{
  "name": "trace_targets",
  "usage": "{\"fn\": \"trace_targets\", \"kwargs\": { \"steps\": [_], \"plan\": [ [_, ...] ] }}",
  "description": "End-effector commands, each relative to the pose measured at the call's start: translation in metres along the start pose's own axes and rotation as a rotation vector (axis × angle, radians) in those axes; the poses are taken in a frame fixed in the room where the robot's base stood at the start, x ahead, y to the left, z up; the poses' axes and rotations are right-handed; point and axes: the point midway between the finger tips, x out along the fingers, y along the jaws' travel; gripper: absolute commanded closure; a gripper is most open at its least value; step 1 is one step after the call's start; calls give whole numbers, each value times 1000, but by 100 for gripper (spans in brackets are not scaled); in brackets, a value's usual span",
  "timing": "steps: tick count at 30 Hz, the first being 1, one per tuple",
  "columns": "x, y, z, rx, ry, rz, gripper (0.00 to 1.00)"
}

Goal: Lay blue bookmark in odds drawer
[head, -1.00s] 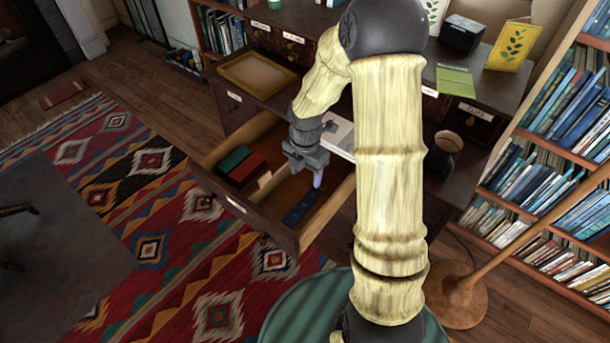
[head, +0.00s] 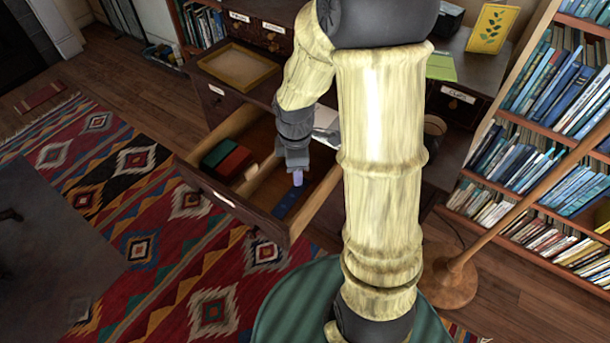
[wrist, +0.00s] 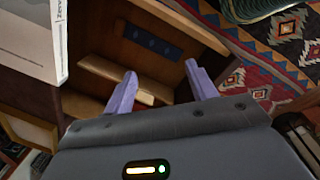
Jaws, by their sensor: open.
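The blue bookmark (head: 288,203) lies flat on the floor of the pulled-out drawer (head: 238,207), in the right-hand compartment. It also shows in the wrist view as a dark blue strip with small pale marks (wrist: 152,42). My gripper (head: 297,178) is above that compartment, just beyond the bookmark. In the wrist view, the two lilac fingers (wrist: 161,69) are spread apart with nothing between them. The bookmark appears apart from the fingers. The drawer's label is too small to read in the head view.
Green and red boxes or books (head: 226,159) fill the drawer's left part, beside a pale wooden divider (head: 254,172). A wooden tray (head: 236,66) sits on the cabinet above. A white book (wrist: 32,35) is close to my gripper. A floor lamp (head: 455,275) stands at right.

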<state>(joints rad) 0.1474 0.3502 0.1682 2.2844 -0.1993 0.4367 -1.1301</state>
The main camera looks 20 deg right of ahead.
Motion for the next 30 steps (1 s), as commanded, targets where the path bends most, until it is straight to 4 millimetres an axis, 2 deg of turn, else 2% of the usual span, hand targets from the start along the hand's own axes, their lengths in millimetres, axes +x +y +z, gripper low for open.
{"fn": "trace_targets", "kwargs": {
  "steps": [1,9,16,21,30],
  "plan": [
    [-8,-7,1,107,3,16,43],
    [-40,-43,9,740,55,67,43],
    [-58,-71,14,1207,126,79,43],
    [-61,-77,14,1319,145,76,43],
    [-61,-76,14,1318,144,76,43]
  ]
}}
